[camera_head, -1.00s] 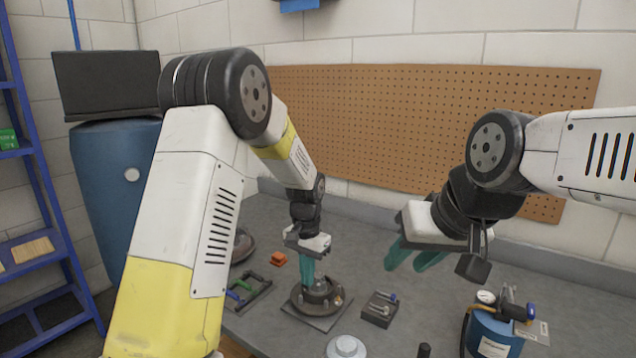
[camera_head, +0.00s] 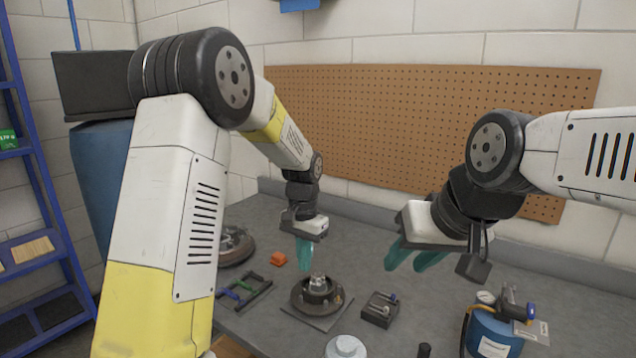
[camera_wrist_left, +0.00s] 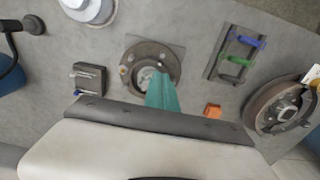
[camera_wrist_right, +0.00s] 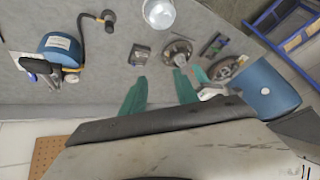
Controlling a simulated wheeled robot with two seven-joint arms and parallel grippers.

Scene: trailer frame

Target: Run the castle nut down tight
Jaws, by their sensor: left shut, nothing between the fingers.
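The castle nut (camera_head: 318,280) shows as a light metal piece at the centre of the dark hub (camera_head: 303,297), which lies on a square plate on the bench. In the left wrist view the nut (camera_wrist_left: 146,75) sits in the middle of the round hub (camera_wrist_left: 172,58), partly covered by my fingers. My left gripper (camera_head: 304,264) points down above and slightly behind the hub, its teal fingers together and empty, apart from the nut. My right gripper (camera_head: 412,262) hangs to the right, above the bench, with its teal fingers spread and nothing between them.
A small dark tray (camera_head: 378,312) with pins stands right of the hub. A rack with coloured handles (camera_head: 243,291), an orange block (camera_head: 279,259) and a brake drum (camera_head: 236,246) lie left. A blue tank (camera_head: 492,333) with a gauge stands at the front right.

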